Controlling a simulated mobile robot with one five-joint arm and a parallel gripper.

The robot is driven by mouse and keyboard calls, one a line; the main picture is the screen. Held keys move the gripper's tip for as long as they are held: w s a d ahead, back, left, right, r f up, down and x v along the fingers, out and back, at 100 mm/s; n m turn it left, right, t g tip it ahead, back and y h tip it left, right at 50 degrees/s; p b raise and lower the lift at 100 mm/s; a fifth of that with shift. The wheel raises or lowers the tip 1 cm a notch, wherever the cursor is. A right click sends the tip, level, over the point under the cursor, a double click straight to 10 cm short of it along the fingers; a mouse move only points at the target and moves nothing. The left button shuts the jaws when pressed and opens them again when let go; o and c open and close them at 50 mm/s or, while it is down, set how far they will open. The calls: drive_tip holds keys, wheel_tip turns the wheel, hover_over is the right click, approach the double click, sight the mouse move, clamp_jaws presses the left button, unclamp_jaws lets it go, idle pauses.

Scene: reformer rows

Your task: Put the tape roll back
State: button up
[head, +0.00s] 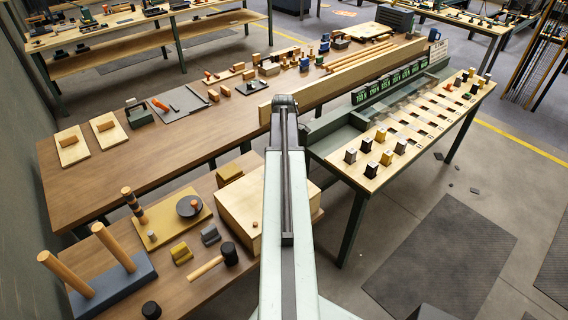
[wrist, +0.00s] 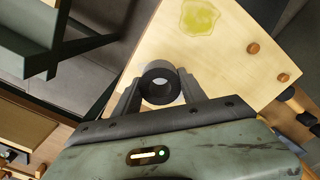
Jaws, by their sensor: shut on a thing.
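The tape roll (wrist: 158,67) is a dark ring with a pale hole, seen in the wrist view. My gripper (wrist: 161,86) is shut on it, with one dark finger on each side. Behind the roll lies a pale wooden surface (wrist: 210,65) with a yellow-green blotch (wrist: 200,17) and two brown knobs (wrist: 253,48). I cannot tell the gap between roll and surface. In the head view my arm hides the gripper and the roll. A pale wooden box (head: 238,207) with a small knob stands beside my arm there, partly hidden by it.
Left of the box are a yellow board with a dark disc (head: 189,206), a mallet (head: 228,254) and a blue base with two wooden pegs (head: 112,283). A long brown bench (head: 90,190) lies beyond. A perforated board with several blocks (head: 430,125) stands at right.

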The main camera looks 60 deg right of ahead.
drive_tip(key=shift+w+d+f, duration=0.15)
drive_tip(key=shift+w+d, duration=0.65)
drive_tip(key=shift+d, duration=0.3)
drive_tip(key=f+b, duration=0.4)
drive_tip(key=shift+w+d, duration=0.1)
drive_tip(key=shift+d, duration=0.1)
drive_tip(key=shift+r, duration=0.25)
drive_tip(key=shift+f, duration=0.15)
drive_tip(key=o, duration=1.5)
wheel_tip(320, 180, up, 12)
drive_tip(key=p, duration=1.2)
